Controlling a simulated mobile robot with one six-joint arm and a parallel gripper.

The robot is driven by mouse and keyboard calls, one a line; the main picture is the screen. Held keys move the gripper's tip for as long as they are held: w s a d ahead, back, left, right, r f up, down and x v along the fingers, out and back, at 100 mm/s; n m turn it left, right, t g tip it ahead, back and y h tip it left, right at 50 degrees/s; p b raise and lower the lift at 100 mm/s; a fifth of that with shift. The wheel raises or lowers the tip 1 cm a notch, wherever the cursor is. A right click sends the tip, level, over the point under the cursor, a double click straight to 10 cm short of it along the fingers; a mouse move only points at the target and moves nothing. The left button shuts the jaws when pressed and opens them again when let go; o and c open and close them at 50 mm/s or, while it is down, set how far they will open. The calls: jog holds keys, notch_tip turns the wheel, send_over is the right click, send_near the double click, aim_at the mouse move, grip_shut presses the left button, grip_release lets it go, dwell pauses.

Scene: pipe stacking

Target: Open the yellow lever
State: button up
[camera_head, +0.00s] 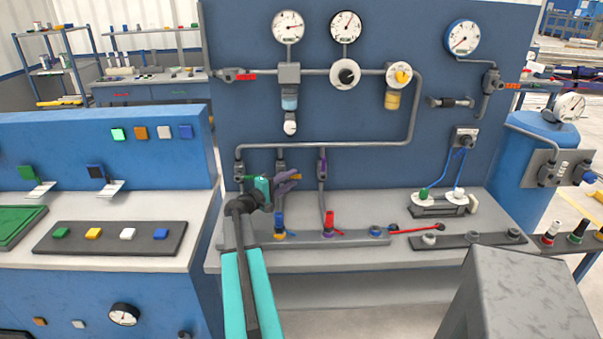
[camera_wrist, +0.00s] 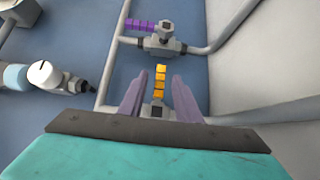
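The yellow lever (camera_wrist: 160,82) shows in the wrist view as a short ribbed bar on a grey valve (camera_wrist: 157,108). My gripper (camera_head: 288,181) has two purple fingers and is open in front of the back panel. In the wrist view the gripper (camera_wrist: 158,77) has one finger on each side of the yellow lever, with a visible gap on both sides. The valve is partly hidden by the gripper's dark edge. In the head view the yellow lever is hidden behind my gripper, and its valve is mostly covered.
A purple lever (camera_wrist: 138,26) on a neighbouring valve (camera_wrist: 163,41) sits close by; it also shows in the head view (camera_head: 322,165). Grey pipes run around both valves. Below stands a bench rail (camera_head: 352,238) with blue and red fittings. Gauges (camera_head: 289,26) hang above.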

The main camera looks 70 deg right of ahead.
aim_at(297, 176)
jog(key=shift+p+x, duration=0.8)
jog(key=shift+x, duration=2.5)
grip_shut()
jog(key=shift+w+a, duration=0.1)
jog(key=shift+a, duration=0.05)
jog(key=shift+w, duration=0.15)
